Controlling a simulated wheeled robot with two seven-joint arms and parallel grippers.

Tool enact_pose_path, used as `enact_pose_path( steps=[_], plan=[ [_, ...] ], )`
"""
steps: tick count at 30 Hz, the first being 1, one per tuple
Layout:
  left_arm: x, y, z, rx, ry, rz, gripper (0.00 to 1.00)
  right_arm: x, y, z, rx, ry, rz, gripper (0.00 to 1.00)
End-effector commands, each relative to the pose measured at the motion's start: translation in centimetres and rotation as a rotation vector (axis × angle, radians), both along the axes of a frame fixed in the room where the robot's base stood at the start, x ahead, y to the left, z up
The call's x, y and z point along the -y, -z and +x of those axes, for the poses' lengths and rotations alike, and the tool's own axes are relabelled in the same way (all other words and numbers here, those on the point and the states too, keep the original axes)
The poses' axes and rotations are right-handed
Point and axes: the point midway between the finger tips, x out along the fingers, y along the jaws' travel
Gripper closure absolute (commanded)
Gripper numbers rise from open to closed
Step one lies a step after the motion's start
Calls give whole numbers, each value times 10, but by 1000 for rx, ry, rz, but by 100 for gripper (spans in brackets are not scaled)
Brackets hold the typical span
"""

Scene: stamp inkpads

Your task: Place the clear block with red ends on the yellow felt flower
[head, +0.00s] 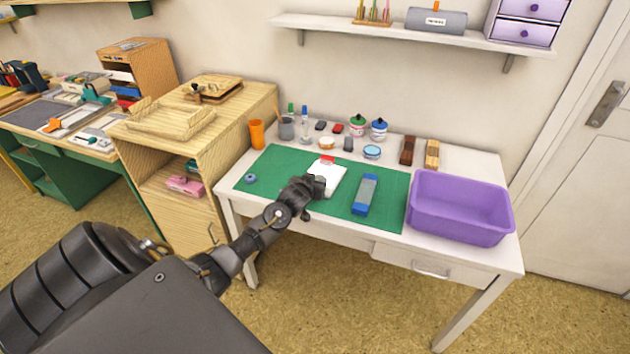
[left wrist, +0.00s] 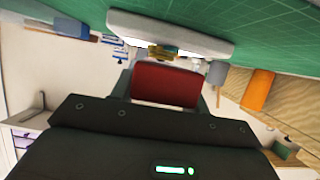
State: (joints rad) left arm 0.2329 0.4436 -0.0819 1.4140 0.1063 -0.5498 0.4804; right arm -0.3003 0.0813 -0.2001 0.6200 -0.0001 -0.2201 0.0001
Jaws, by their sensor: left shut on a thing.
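My left gripper (head: 318,186) is over the middle of the green mat and shut on the block with red ends. One red end (left wrist: 166,84) fills the middle of the left wrist view; a small red patch (head: 327,159) shows beyond the gripper in the head view. The block's clear part cannot be made out. A white pad (head: 330,177) lies on the mat under the gripper; it also shows in the left wrist view (left wrist: 170,32). A small yellowish piece (left wrist: 162,52) shows between pad and block; I cannot tell whether it is the felt flower. My right gripper is out of view.
The green mat (head: 392,185) also holds a blue block (head: 366,194) and a small blue-grey piece (head: 250,178). A purple bin (head: 460,212) stands at right. Jars, an orange cup (head: 257,134) and other small items line the back.

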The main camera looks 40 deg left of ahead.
Motion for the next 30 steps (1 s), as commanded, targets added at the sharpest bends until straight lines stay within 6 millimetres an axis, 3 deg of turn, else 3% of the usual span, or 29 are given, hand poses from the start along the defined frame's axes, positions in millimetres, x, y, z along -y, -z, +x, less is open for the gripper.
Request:
enact_pose_path(
  steps=[6,7,11,22,30],
  plan=[
    [0,3,0,2,0,0,86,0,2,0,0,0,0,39],
    [0,3,0,0,0,0,51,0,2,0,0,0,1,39],
    [0,3,0,0,0,0,34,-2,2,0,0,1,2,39],
    [0,-2,-1,0,0,1,33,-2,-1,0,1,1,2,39],
    [14,-16,-39,-1,3,1,33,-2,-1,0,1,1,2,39]
  ],
)
